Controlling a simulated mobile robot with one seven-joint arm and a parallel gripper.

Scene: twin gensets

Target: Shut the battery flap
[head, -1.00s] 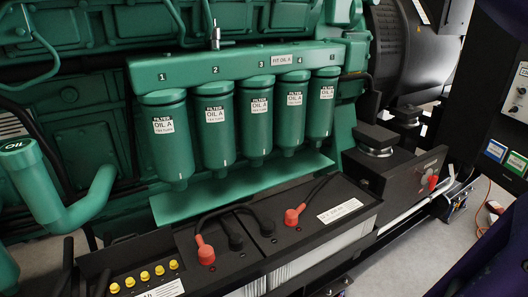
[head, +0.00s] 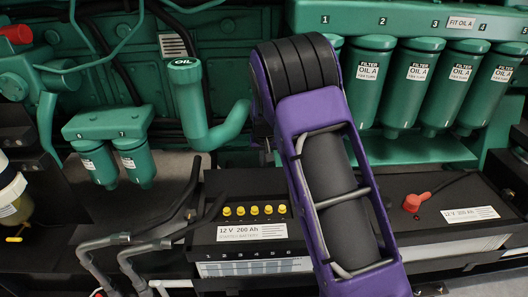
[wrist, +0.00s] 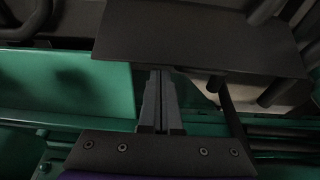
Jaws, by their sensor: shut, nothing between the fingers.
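The black battery (head: 214,262) stands low in the head view, with a 12 V 200 Ah label and a row of yellow caps (head: 254,210) on top. My purple arm crosses in front of it and hides its middle. No flap can be made out clearly in the head view. In the wrist view my gripper (wrist: 160,78) is shut and empty. A flat dark panel (wrist: 200,35) lies just beyond its fingertips; it may be the battery flap, but I cannot tell. Whether the fingertips touch it is unclear. The head view does not show the fingers.
Bent grey tubes (head: 122,240) rise in front of the battery's left end. A green OIL pipe (head: 186,98) stands behind it, and green filters (head: 410,88) hang at the back right. A red terminal cover (head: 415,201) sits on top, right of my arm.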

